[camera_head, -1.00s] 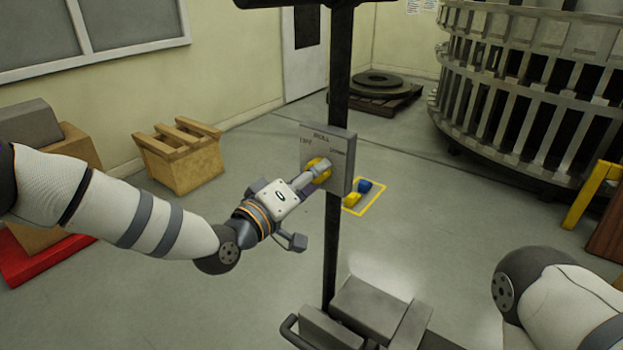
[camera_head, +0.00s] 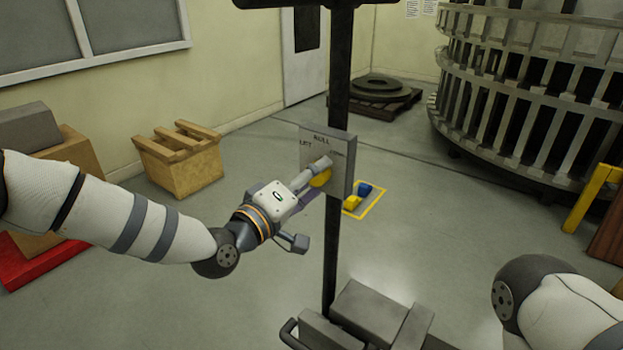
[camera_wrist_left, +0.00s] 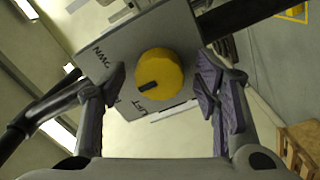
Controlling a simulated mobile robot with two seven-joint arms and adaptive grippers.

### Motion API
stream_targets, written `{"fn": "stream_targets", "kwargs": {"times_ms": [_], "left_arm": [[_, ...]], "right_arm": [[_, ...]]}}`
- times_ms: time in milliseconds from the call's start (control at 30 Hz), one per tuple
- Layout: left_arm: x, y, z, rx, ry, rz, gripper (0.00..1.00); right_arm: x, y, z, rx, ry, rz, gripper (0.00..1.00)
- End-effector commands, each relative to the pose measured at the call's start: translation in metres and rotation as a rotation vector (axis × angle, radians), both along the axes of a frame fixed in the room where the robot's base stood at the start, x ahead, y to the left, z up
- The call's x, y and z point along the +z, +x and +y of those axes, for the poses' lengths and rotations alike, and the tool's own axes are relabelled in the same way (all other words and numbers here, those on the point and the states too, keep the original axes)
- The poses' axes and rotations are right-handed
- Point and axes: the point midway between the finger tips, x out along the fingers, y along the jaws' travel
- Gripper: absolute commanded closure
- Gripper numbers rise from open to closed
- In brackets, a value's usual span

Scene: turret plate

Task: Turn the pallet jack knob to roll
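The grey knob panel (camera_head: 340,148) is fixed to the black post, with ROLL at the top, LIFT at the left and a partly hidden word at the right. The yellow knob (camera_head: 321,179) is on its face, partly covered by my left gripper (camera_head: 318,178). In the left wrist view the knob (camera_wrist_left: 165,74) sits between the two separated fingers, with visible gaps on both sides. Its black mark points left and slightly down there; a finger hides part of the lettering, so I cannot tell which word it meets. My right gripper is out of view.
The black post (camera_head: 340,80) rises from grey jack parts (camera_head: 370,308). A blue block (camera_head: 364,187) and a yellow block (camera_head: 351,202) lie in a yellow floor outline behind. A wooden crate (camera_head: 180,165) stands left; a large metal ring structure (camera_head: 530,90) stands right.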

Motion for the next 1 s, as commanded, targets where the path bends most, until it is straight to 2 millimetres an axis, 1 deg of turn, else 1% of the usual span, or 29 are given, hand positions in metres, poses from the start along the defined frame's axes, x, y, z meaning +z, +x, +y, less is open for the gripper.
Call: {"fn": "stream_targets", "kwargs": {"times_ms": [267,367,600,700,833,1000], "left_arm": [[0.000,-0.002,0.002,0.001,0.000,0.000,0.42],[0.000,-0.015,0.013,0.001,-0.001,0.002,0.42],[0.000,-0.068,0.051,0.002,-0.002,0.001,0.42],[0.000,-0.084,0.063,0.001,-0.001,0.002,0.42],[0.000,-0.095,0.070,0.001,0.000,0.000,0.42],[0.000,-0.097,0.072,0.000,-0.001,-0.001,0.42]], "right_arm": [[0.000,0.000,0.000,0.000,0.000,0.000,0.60],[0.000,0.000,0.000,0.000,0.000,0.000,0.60],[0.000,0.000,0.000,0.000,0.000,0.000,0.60],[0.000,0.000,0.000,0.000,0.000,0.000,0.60],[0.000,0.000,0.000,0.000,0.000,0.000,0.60],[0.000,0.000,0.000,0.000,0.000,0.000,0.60]]}}
